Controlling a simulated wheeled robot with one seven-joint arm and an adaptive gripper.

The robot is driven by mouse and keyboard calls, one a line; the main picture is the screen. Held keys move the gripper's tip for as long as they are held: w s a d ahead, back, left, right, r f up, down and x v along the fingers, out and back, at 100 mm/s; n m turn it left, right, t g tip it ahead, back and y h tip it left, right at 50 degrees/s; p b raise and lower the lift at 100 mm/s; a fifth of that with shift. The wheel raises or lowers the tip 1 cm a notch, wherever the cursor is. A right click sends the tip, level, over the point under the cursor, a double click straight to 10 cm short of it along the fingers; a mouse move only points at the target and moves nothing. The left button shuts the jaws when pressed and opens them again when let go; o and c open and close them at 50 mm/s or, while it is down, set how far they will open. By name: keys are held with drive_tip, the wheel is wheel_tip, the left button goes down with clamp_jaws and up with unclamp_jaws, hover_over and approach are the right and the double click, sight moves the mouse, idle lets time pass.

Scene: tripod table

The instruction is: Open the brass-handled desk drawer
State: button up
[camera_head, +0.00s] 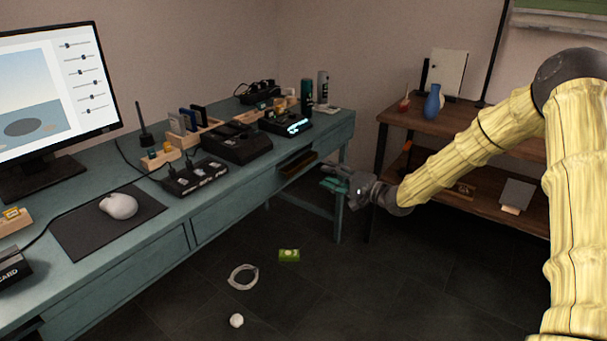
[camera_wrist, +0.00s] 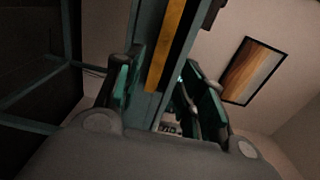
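The teal desk (camera_head: 226,187) runs along the left of the head view, with flat drawer fronts (camera_head: 232,203) below its top. Near its far right end is a dark recess with a brown wooden part (camera_head: 297,163); I cannot tell how far any drawer there stands out. My gripper (camera_head: 332,178) is just right of that recess, below the desktop. In the wrist view its two fingers (camera_wrist: 165,88) are apart, with a teal desk part and an orange-brown strip (camera_wrist: 171,45) showing between and beyond them. No brass handle is clearly visible, and contact cannot be told.
A monitor (camera_head: 60,90), mouse (camera_head: 118,206), chargers (camera_head: 236,143) and cans crowd the desktop. A brown shelf table (camera_head: 463,124) with a blue vase (camera_head: 432,102) stands behind my arm.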

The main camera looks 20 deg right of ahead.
sight(304, 167)
drive_tip(key=b+x, duration=0.2)
drive_tip(key=x, duration=0.8)
drive_tip(key=shift+w+a, duration=0.25)
clamp_jaws()
